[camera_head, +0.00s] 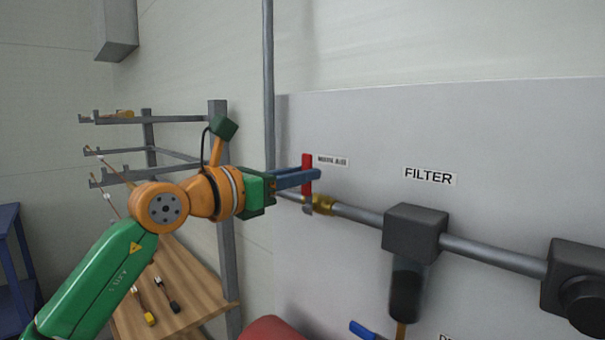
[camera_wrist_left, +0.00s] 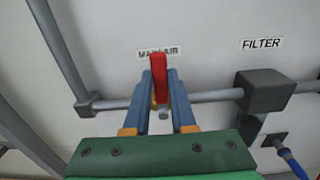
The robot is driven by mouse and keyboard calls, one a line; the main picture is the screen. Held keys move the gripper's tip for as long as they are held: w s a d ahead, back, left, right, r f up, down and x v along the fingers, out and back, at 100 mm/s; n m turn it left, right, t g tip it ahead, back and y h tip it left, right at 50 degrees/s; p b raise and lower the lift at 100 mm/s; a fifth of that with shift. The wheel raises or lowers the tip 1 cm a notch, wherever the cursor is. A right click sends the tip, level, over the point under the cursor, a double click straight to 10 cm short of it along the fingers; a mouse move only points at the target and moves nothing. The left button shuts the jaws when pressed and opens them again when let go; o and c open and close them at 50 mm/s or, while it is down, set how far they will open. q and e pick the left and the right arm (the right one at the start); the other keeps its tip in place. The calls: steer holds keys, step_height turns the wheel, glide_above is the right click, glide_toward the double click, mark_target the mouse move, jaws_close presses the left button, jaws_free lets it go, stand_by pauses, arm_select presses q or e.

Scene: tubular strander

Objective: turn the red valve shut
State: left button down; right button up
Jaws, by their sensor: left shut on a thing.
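The red valve handle (camera_head: 307,172) stands upright on the brass valve body (camera_head: 322,204) in the pipe on the grey panel, beside a small label. In the left wrist view the red handle (camera_wrist_left: 159,78) sits between the blue fingers. My left gripper (camera_head: 312,177) reaches in from the left and is shut on the red handle. It also shows in the left wrist view (camera_wrist_left: 160,80), where the fingers lie along both sides of the handle. The brass body is mostly hidden there. My right gripper is not in view.
A dark filter block (camera_head: 415,233) sits on the pipe right of the valve, under the FILTER label. A blue handle (camera_head: 363,330) shows at the bottom. A metal rack (camera_head: 150,118) and a wooden bench (camera_head: 190,284) with tools stand at the left. A vertical pipe (camera_head: 268,90) rises behind my gripper.

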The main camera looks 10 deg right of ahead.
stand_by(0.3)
arm_select(q)
steer(key=c, duration=0.7)
jaws_free()
steer(key=shift+w, duration=0.15)
steer(key=shift+c, duration=0.2)
steer(key=shift+f, duration=0.1)
steer(key=b+v, duration=0.5)
steer(key=v, duration=0.2)
